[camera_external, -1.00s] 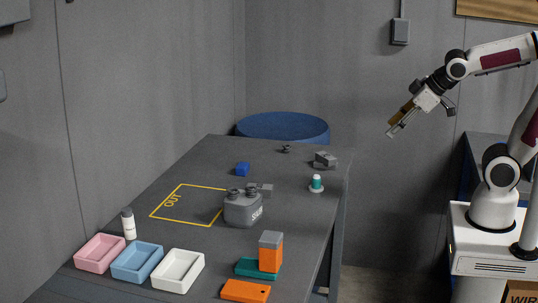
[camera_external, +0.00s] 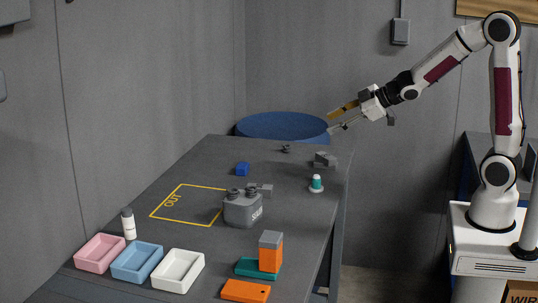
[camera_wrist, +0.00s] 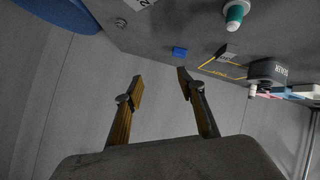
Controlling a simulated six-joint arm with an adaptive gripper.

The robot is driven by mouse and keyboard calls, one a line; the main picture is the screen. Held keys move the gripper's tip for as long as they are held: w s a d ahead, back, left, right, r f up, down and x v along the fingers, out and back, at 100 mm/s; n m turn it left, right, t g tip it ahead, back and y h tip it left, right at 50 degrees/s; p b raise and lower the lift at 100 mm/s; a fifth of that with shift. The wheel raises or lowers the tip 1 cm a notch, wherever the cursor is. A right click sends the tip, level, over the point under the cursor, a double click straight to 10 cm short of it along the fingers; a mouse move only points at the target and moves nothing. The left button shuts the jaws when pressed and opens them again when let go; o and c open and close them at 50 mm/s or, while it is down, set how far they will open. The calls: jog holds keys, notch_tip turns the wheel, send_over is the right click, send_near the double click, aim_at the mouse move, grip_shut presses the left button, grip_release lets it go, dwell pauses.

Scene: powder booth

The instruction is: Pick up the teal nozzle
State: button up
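The teal nozzle (camera_external: 317,182) stands upright on a small white round base near the right edge of the grey table. In the wrist view the teal nozzle (camera_wrist: 235,14) shows at the top right, beyond my fingers. My gripper (camera_external: 336,120) is up in the air above the table's far right end, pointing left and slightly down. In the wrist view my gripper (camera_wrist: 160,85) has its two brown-padded fingers apart with nothing between them. It is well clear of the nozzle.
A grey block (camera_external: 325,160) sits behind the nozzle. A grey canister (camera_external: 243,209), a blue block (camera_external: 242,169), orange and teal blocks (camera_external: 270,254) and three trays, including a white one (camera_external: 178,272), are on the table (camera_external: 290,215). A blue drum (camera_external: 283,126) stands behind it.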

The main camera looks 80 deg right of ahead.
aim_at(311, 176)
jog(key=a+f+n+y, duration=0.1)
jog(key=f+y, duration=0.2)
jog(key=f, duration=0.1)
jog(key=w+a+f+n+y, duration=0.1)
jog(key=f+y, duration=0.2)
jog(key=f, duration=0.1)
jog(key=w+a+f+n+y, duration=0.1)
jog(key=f+n+y, duration=0.1)
jog(key=f, duration=0.3)
jog(key=shift+w+a+t+y, duration=0.2)
jog(key=shift+t+y, duration=0.1)
jog(key=shift+y, duration=0.1)
jog(key=s+y, duration=0.1)
jog(key=s+a+f+y, duration=0.1)
jog(key=s+f+y, duration=0.1)
jog(key=shift+s+a+n, duration=0.15)
jog(key=shift+a+n, duration=0.15)
jog(key=shift+s+a+f+y, duration=0.2)
jog(key=shift+s+y, duration=0.5)
jog(key=shift+w+a, duration=0.1)
jog(key=shift+x, duration=1.2)
jog(key=shift+w+f, duration=0.1)
jog(key=shift+w+d+x, duration=0.1)
jog(key=shift+x, duration=1.15)
jog(key=shift+w+d+x, duration=0.1)
jog(key=shift+d+x, duration=0.05)
jog(key=shift+x, duration=1.1)
